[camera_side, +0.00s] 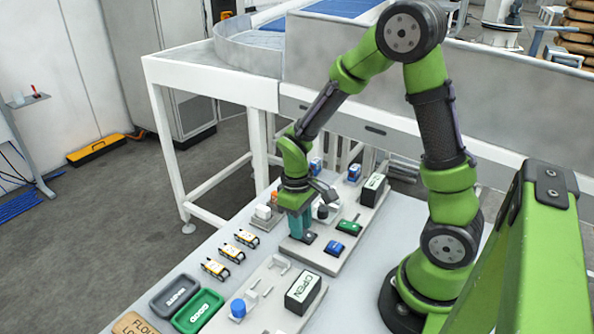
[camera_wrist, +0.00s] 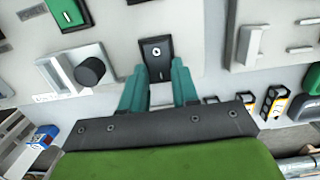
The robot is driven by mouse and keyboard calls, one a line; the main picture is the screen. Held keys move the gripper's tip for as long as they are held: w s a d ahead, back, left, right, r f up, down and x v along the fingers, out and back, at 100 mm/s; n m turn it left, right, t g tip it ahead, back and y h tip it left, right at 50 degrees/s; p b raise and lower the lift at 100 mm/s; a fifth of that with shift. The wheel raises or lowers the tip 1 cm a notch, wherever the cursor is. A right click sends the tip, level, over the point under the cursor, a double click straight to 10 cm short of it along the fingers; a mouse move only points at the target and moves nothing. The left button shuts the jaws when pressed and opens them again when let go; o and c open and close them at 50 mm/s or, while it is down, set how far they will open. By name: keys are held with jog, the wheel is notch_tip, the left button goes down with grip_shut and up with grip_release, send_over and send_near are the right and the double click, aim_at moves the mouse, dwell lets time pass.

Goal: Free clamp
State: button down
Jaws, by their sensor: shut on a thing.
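My gripper (camera_side: 300,226) points down at the light grey panel in the middle of the table in the side view. In the wrist view its teal fingers (camera_wrist: 161,82) are shut on a small black block (camera_wrist: 156,48) with a square mark on its top. I cannot tell for sure whether this block is the clamp.
A white block with a black knob (camera_wrist: 90,71) stands left of the fingers. Several yellow-black pieces (camera_side: 215,269) lie left of the panel. A green GOOD tray (camera_side: 198,311), a dark tray (camera_side: 174,295), a blue button (camera_side: 238,308) and an OPEN box (camera_side: 303,291) are nearer.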

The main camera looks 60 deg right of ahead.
dwell(0.3)
jog(key=c, duration=0.8)
grip_release()
jog(key=shift+c, duration=0.2)
jog(key=shift+r, duration=0.1)
notch_tip(320, 180, up, 17)
jog(key=w, duration=0.1)
